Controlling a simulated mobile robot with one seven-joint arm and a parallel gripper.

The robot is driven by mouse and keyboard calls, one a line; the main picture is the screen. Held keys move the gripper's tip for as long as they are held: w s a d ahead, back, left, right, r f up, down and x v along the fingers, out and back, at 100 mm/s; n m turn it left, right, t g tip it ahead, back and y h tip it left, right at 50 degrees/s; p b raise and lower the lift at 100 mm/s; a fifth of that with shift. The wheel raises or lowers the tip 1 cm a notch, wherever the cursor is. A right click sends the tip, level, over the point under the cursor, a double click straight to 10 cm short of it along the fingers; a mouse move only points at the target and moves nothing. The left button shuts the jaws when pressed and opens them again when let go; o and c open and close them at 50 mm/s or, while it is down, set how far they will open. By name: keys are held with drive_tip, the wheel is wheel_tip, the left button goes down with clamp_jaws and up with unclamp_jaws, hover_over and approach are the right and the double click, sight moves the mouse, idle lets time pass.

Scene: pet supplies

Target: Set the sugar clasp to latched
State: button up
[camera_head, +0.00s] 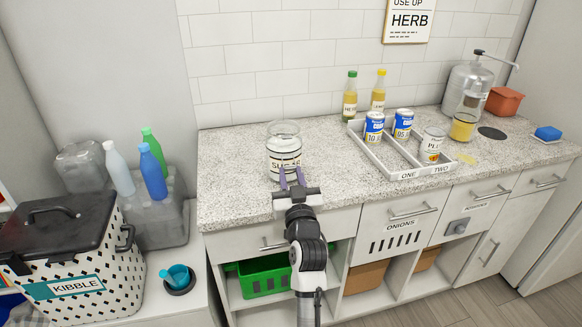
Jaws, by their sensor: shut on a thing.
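The sugar jar (284,158) stands upright on the speckled counter, with a white label reading SUGAR and a clear glass top (283,129). My gripper (292,176) is at the lower front of the jar, its two purple fingers pointing at it. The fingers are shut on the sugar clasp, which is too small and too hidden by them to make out. I cannot tell from this view whether the clasp is latched.
A white divided tray (408,174) with several cans stands to the right. Two bottles (350,98) stand behind it. The counter left of the jar is clear. A kibble bin (120,265) stands at lower left.

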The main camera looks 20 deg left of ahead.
sight(292, 166)
drive_tip(key=r+g+h+p, duration=0.1)
drive_tip(key=p, duration=0.2)
drive_tip(key=r+g+p, duration=0.2)
drive_tip(key=p, duration=0.1)
drive_tip(key=shift+s+d+h+p, duration=0.1)
drive_tip(key=shift+s+h+p, duration=0.1)
drive_tip(key=shift+h+p, duration=0.2)
drive_tip(key=shift+r+g+h+p, duration=0.3)
drive_tip(key=shift+g+h+p, duration=0.2)
drive_tip(key=shift+g, duration=0.3)
drive_tip(key=r+g+h, duration=0.1)
drive_tip(key=g, duration=0.2)
drive_tip(key=shift+w+r+h, duration=0.3)
drive_tip(key=shift+r+h, duration=0.1)
drive_tip(key=g+h, duration=0.1)
drive_tip(key=w+r+g+h, duration=0.1)
drive_tip(key=g, duration=0.1)
drive_tip(key=r+g, duration=0.1)
drive_tip(key=shift+w+a+g+h, duration=0.3)
drive_tip(key=shift+a+h, duration=0.1)
drive_tip(key=shift+w+a+r+g+h, duration=0.2)
drive_tip(key=shift+w+r+g+h, duration=0.15)
drive_tip(key=shift+g, duration=0.55)
drive_tip(key=shift+w+a+r+g+h, duration=0.1)
drive_tip(key=shift+w+a+g+h, duration=0.4)
drive_tip(key=shift+g, duration=0.4)
drive_tip(key=shift+s, duration=0.1)
